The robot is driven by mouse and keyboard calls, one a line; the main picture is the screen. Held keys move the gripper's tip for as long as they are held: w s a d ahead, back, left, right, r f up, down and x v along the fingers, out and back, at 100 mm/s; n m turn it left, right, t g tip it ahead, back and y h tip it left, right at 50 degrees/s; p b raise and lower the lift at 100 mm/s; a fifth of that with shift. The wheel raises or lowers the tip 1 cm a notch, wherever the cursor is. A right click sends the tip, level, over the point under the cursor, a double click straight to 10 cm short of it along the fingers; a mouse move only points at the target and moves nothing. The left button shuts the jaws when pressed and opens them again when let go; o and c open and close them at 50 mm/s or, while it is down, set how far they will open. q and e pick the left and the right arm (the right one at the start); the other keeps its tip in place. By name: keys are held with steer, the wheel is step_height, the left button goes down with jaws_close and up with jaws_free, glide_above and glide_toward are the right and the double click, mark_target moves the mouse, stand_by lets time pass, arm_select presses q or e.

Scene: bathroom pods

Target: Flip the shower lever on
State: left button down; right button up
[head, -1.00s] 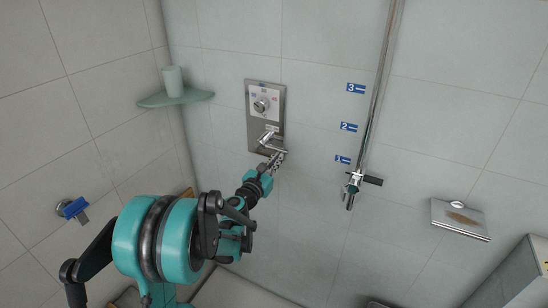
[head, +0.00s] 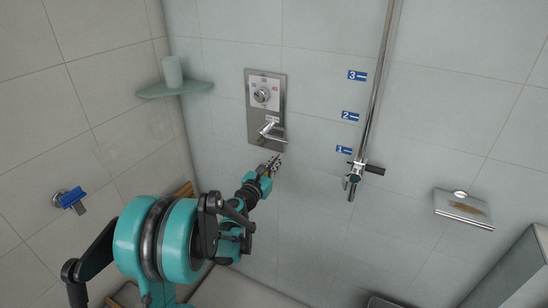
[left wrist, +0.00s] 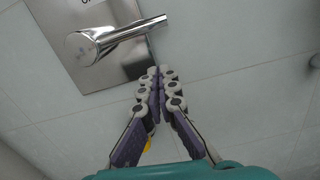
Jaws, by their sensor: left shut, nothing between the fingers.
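The chrome shower lever (head: 268,131) sits on the lower part of a steel wall plate (head: 280,97), below a round knob (head: 262,95). In the left wrist view the lever (left wrist: 112,38) points right and slightly up in the picture, and its tip is clear of my fingers. My left gripper (head: 274,163) is shut and empty, just below the plate's lower edge. In the left wrist view its fingertips (left wrist: 159,75) meet close to the plate's edge, below the lever's tip. I see no contact with the lever. My right gripper is not in view.
A chrome rail (head: 374,100) with a handset holder (head: 358,172) stands right of the plate. A blue-handled fitting (head: 70,198) is on the left wall, a steel dispenser (head: 464,208) at right.

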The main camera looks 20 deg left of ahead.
arm_select(q)
steer(key=s+p, duration=0.2)
steer(key=s, duration=0.8)
steer(key=shift+a+f+p, duration=0.15)
steer(key=shift+a+p, duration=0.2)
steer(key=shift+a, duration=0.05)
